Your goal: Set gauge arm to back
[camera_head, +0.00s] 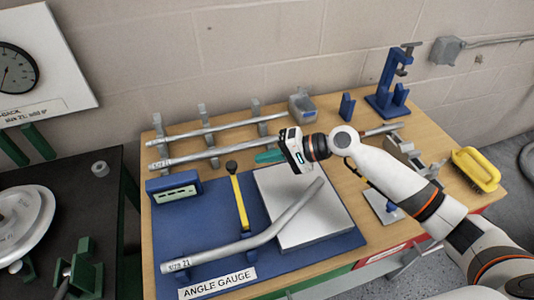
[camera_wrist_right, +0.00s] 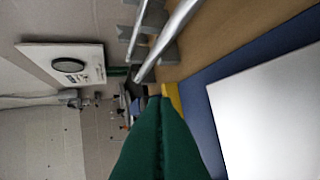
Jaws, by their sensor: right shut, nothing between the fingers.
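The yellow gauge arm (camera_head: 240,203) with a black knob (camera_head: 231,166) at its far end lies on the blue angle gauge base (camera_head: 210,225). A bent grey pipe labelled size 21 (camera_head: 225,248) crosses the front of the gauge and reaches over a white plate (camera_head: 315,222). My right gripper (camera_head: 259,157) is shut and empty, its green fingers pointing left, a little right of the knob and apart from it. In the right wrist view the shut fingers (camera_wrist_right: 160,102) hide most of the gauge arm; a yellow strip (camera_wrist_right: 173,97) shows beside them. My left gripper is not seen.
Straight pipes (camera_head: 200,158) lie on grey supports behind the gauge. A small display box (camera_head: 175,190) stands at the gauge's left. A blue clamp stand (camera_head: 388,95) is at the back right, and a yellow-handled item (camera_head: 476,168) lies on the right.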

